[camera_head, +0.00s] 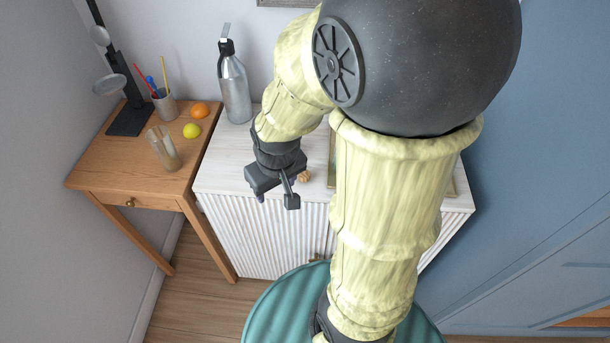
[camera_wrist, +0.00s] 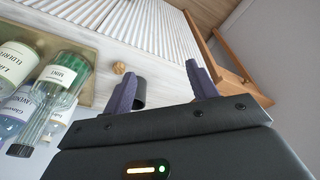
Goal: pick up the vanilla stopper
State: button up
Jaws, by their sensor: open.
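My gripper (camera_head: 277,196) hangs low over the front of the white cabinet top. Its two purple fingers stand apart with a clear gap in the wrist view (camera_wrist: 161,75). A short dark cylinder (camera_wrist: 140,92), which looks like a stopper, shows just beside and partly behind the left finger. I cannot tell whether they touch. A small knobbly tan piece (camera_wrist: 119,67) lies on the cabinet top left of that finger; it also shows right of my gripper in the head view (camera_head: 304,176). No vanilla label is readable, so I cannot tell which is the vanilla stopper.
Labelled glass bottles, one reading MINT (camera_wrist: 64,78), stand in a tray (camera_wrist: 88,62) left in the wrist view. A steel bottle (camera_head: 235,88) stands at the cabinet's back left. The wooden desk (camera_head: 100,168) holds a glass (camera_head: 163,148), fruit and a pen cup.

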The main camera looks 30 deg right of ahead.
jog(key=w+d+r+n+g+p, duration=0.1)
jog(key=w+d+n+g+p, duration=0.1)
jog(key=w+d+n, duration=0.55)
jog(key=n, duration=1.2)
send_over(304, 174)
jog(key=shift+d+r+m+g, duration=0.15)
jog(key=shift+r+m+g, duration=0.1)
jog(key=shift+g, duration=0.05)
notch_tip(304, 174, down, 12)
jog(key=shift+f+p, duration=0.1)
jog(key=shift+p, duration=0.95)
jog(key=shift+f+p, duration=0.9)
jog(key=shift+f, duration=1.7)
jog(key=shift+c, duration=0.2)
